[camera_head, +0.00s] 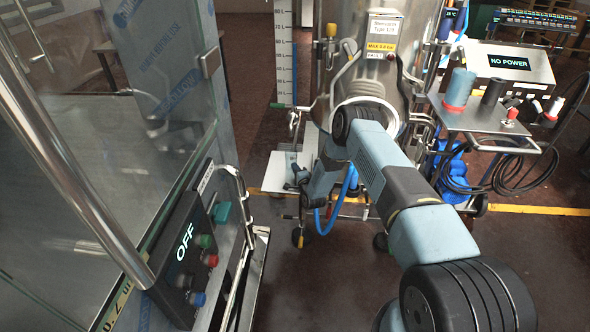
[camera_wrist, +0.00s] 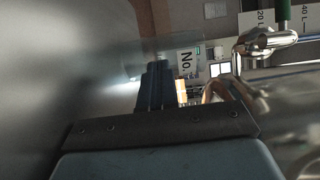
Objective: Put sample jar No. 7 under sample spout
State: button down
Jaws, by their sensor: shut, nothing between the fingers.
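My gripper (camera_wrist: 157,68) is shut and empty in the wrist view, its dark fingers together at the middle. In the head view my gripper (camera_head: 297,178) is small and dark, low in front of the tank beside a white plate (camera_head: 280,172). A white label reading "No" (camera_wrist: 186,63) shows just past the fingertips, its rest cut off; I cannot tell whether it belongs to sample jar No. 7. A shiny metal pipe fitting (camera_wrist: 265,42) is at the upper right of the wrist view. I cannot tell whether it is the sample spout. No jar is clear in the head view.
A steel tank (camera_head: 378,60) with pipes stands ahead, with a litre scale (camera_head: 285,50) on its left. A glass-sided machine with an "OFF" panel (camera_head: 185,245) fills the left. A trolley (camera_head: 485,115) with bottles and cables stands right. The dark floor between is open.

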jog(key=v, duration=1.3)
jog(key=shift+s, duration=0.25)
